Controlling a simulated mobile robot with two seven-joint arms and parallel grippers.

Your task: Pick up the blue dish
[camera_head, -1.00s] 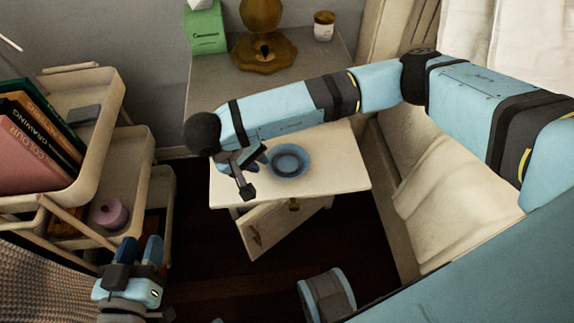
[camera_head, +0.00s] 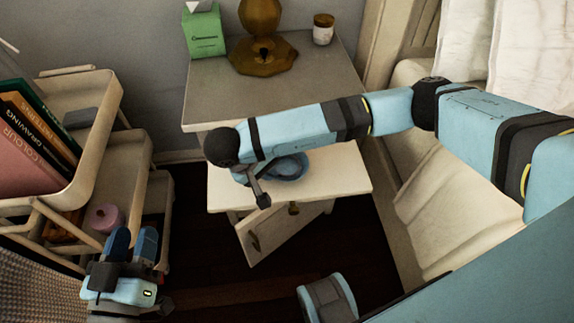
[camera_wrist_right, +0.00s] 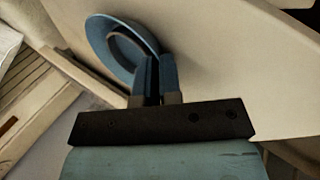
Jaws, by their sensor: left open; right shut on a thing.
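The blue dish (camera_head: 291,168) is a shallow round bowl over the pulled-out shelf of the nightstand, partly hidden by my right arm in the head view. In the right wrist view the dish (camera_wrist_right: 106,45) is tilted, and its rim is between the fingers of my right gripper (camera_wrist_right: 154,76). The right gripper is shut on the rim; in the head view its fingers are mostly hidden behind the wrist. Whether the dish touches the surface below cannot be told. My left gripper (camera_head: 132,243) is open and empty at the lower left, beside the cart.
The nightstand (camera_head: 330,75) bears a brass lamp (camera_head: 262,52), a green tissue box (camera_head: 203,32) and a jar (camera_head: 323,30). Its lower door (camera_head: 270,232) hangs open. A cart (camera_head: 122,185) with books (camera_head: 35,135) stands left; the bed (camera_head: 440,200) is right.

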